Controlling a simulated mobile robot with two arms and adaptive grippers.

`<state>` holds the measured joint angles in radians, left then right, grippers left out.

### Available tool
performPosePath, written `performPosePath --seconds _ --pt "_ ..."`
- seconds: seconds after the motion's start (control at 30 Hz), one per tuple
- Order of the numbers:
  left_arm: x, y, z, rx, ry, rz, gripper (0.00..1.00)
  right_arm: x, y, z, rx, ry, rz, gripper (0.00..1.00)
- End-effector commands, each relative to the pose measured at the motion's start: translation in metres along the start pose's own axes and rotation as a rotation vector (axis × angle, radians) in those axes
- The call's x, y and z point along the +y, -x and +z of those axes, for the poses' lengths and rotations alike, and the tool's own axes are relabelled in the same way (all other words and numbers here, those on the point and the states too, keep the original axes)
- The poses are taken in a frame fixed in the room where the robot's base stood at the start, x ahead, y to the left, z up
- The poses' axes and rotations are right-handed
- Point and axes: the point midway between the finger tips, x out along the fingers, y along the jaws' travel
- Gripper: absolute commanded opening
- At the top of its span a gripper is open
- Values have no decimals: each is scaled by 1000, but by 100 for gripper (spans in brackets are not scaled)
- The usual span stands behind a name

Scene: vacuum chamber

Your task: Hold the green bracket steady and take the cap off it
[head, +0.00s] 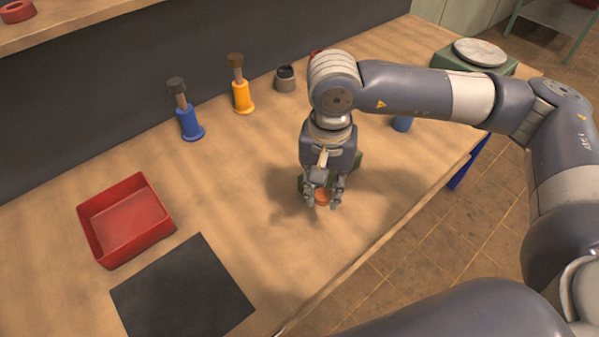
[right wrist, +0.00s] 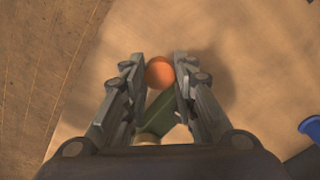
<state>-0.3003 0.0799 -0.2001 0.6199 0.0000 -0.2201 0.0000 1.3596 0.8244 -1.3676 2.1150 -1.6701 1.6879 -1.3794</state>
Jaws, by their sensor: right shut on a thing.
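The green bracket (right wrist: 158,117) stands on the wooden table, mostly hidden behind my right gripper in the head view. An orange cap (head: 323,197) is at the bracket's near end; it also shows as a round orange top in the right wrist view (right wrist: 159,72). My right gripper (head: 322,201) points down over the bracket, with its fingers shut on the orange cap, one on each side. I cannot tell whether the cap is still seated on the bracket. My left gripper is not in view.
A red tray (head: 152,236) and a black mat (head: 222,305) lie on the left. A blue stand (head: 190,124), a yellow stand (head: 242,97) and a dark-topped grey jar (head: 285,80) stand along the back. A blue object (head: 402,124) is behind my right arm. The table's front edge is near.

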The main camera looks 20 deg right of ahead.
Motion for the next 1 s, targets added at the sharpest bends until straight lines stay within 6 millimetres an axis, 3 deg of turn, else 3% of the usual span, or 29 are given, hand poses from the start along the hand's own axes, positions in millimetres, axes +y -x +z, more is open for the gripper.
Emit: performPosePath --seconds 1.0 --pt "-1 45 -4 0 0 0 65 -51 -55 84 -5 -1320 2 0"
